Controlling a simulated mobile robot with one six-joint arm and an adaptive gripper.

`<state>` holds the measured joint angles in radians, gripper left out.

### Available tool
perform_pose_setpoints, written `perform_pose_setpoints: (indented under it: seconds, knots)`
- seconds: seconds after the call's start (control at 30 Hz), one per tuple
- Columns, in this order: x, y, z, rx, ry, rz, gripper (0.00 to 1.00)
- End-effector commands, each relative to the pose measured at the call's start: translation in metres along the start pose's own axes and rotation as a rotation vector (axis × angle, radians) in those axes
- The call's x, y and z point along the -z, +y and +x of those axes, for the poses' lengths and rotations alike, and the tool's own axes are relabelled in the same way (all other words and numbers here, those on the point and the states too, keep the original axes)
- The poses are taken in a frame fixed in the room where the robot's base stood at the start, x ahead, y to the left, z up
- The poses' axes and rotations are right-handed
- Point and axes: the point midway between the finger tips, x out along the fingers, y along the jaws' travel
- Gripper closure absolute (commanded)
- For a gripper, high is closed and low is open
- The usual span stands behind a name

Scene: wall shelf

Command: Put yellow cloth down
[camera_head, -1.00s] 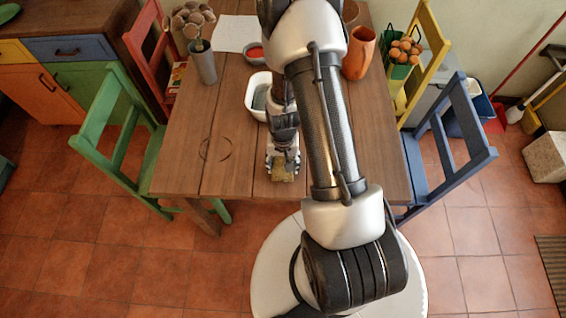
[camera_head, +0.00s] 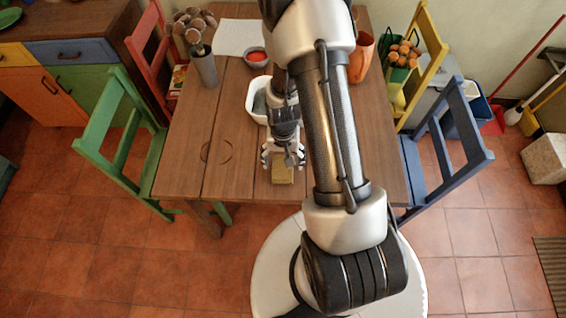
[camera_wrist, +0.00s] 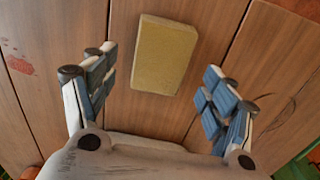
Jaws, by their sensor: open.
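The yellow cloth (camera_wrist: 164,55) is a flat, folded, block-shaped piece. It lies on the wooden table (camera_wrist: 270,55) in the wrist view. In the head view the cloth (camera_head: 282,175) shows near the table's front edge, just below my fingers. My gripper (camera_head: 283,160) is open and empty. In the wrist view my gripper (camera_wrist: 155,92) has its two blue-padded fingers spread wide, one on each side of the cloth's near end, with gaps between. The cloth touches neither finger there.
A white tub (camera_head: 256,97) stands behind my gripper, partly hidden by my arm. A grey vase (camera_head: 205,68), a red-filled bowl (camera_head: 257,57) and an orange pitcher (camera_head: 361,58) stand farther back. The table's front left is clear. Chairs flank the table.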

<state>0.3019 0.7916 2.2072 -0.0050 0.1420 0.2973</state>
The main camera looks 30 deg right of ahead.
Motion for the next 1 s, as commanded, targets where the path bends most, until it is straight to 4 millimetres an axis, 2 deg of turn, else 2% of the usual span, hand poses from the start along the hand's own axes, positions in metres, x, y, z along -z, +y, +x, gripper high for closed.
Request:
perform_pose_setpoints:
  seconds: [0.03,0.2,0.47,0.57,0.67,0.77,0.9,1.0]
  knots:
    - [0.001,0.0,-0.017,0.001,0.004,0.0,0.22]
    - [0.001,0.0,-0.05,0.001,0.003,0.0,0.22]
    - [0.0,-0.001,-0.077,0.001,0.003,-0.003,0.22]
    - [0.002,-0.006,-0.097,0.007,0.022,-0.025,0.22]
    - [0.002,-0.016,-0.137,0.018,0.06,-0.076,0.22]
    - [-0.007,-0.027,-0.189,0.033,0.109,-0.146,0.22]
    - [-0.033,-0.036,-0.256,0.053,0.175,-0.249,0.22]
    - [-0.058,-0.037,-0.297,0.068,0.223,-0.322,0.22]
